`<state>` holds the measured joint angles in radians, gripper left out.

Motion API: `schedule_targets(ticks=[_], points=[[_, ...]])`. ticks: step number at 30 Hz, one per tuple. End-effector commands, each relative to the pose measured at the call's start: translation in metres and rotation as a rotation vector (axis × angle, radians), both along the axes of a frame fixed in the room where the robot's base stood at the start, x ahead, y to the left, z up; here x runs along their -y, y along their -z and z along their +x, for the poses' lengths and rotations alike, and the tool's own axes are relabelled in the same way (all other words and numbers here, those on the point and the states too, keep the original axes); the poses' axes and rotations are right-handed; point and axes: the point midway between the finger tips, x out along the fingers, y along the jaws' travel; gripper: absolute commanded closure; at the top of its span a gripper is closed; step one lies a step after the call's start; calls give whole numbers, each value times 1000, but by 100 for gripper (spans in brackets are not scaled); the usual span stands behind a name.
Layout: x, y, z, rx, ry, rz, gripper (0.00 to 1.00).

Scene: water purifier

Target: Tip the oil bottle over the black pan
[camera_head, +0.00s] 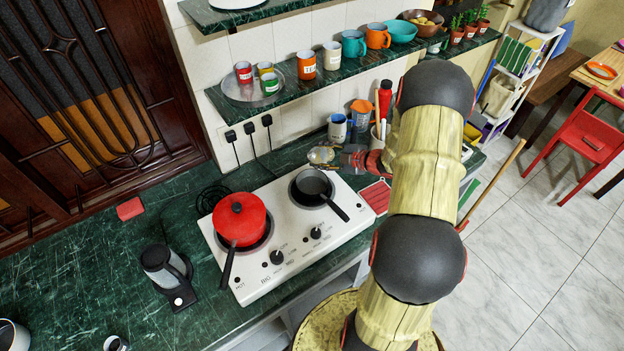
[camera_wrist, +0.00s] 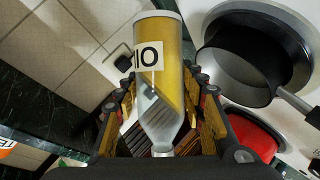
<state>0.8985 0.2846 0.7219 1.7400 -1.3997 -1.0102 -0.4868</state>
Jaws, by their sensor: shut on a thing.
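The oil bottle (camera_wrist: 181,58) is clear with yellow oil and a white label. My gripper (camera_wrist: 162,100) is shut around it, with a finger on each side. The oil's surface runs slantwise in the bottle, so it looks tilted. In the head view the bottle (camera_head: 321,154) shows small, just behind the black pan, and my gripper (camera_head: 345,158) is beside it, partly hidden by my arm. The black pan (camera_head: 313,182) sits on the right burner with its handle toward the front right. The pan (camera_wrist: 235,70) is right of the bottle in the wrist view.
A red pot (camera_head: 240,215) stands on the left burner of the white stove (camera_head: 290,245). A shelf (camera_head: 290,100) with cups and cans hangs above the counter. A blue-and-white mug (camera_head: 337,127) and a utensil holder stand behind my gripper. A kettle (camera_head: 163,268) is at left.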

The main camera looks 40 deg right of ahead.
Motion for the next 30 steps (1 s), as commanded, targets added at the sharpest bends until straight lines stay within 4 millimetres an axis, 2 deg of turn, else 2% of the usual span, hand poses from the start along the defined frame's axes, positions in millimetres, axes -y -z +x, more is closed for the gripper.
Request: schedule_targets(ticks=[30], points=[[2,3,1,26,0,-56,96]])
